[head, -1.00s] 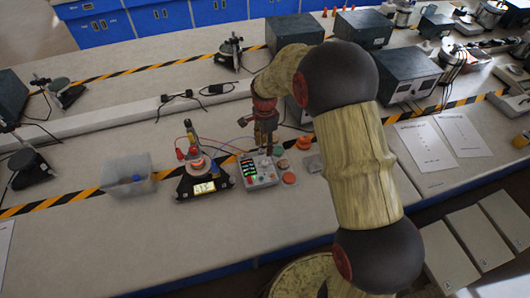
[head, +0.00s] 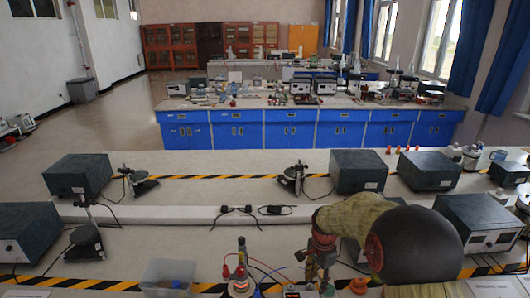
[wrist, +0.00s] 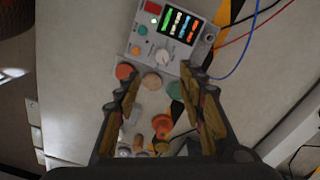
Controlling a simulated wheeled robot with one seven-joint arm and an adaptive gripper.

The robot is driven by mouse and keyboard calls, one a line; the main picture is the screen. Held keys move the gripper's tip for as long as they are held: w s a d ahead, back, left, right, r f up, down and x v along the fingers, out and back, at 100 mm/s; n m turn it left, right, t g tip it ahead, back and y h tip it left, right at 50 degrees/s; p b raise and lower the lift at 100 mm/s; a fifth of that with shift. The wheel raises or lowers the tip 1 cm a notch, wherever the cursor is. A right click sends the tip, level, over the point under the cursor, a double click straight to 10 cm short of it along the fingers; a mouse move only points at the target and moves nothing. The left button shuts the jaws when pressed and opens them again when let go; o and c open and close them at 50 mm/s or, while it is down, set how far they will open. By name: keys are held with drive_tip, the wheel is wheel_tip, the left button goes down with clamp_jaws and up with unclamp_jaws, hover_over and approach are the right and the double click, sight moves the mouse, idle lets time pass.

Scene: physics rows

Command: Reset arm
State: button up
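My arm (head: 415,243) reaches in from the lower right of the head view, its dark joint and wood-textured links large in front. My gripper (head: 322,250) hangs over the bench beside a small control box. In the wrist view my gripper (wrist: 158,95) has its two fingers wide apart with nothing held between them. The control box (wrist: 172,38), with a lit screen and a knob, lies ahead of the fingertips. Several round caps, among them an orange one (wrist: 125,71) and a green one (wrist: 174,89), show near and between the fingers.
A clear plastic bin (head: 168,276) and a device with a glowing red top (head: 240,284) stand left of the gripper. Dark instrument boxes (head: 358,171) line the back of the bench (head: 215,240). Wires run near the gripper. The air above the bench is open.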

drive_tip(key=s+r+n+t+b, duration=0.2)
drive_tip(key=s+r+n, duration=0.4)
drive_tip(key=s+r, duration=0.4)
drive_tip(key=s+r+n+t+b, duration=0.2)
drive_tip(key=s+r+n, duration=0.5)
drive_tip(key=s, duration=1.2)
drive_tip(key=shift+s+r+t, duration=0.4)
drive_tip(key=shift+r+t, duration=0.5)
drive_tip(key=shift+r, duration=1.35)
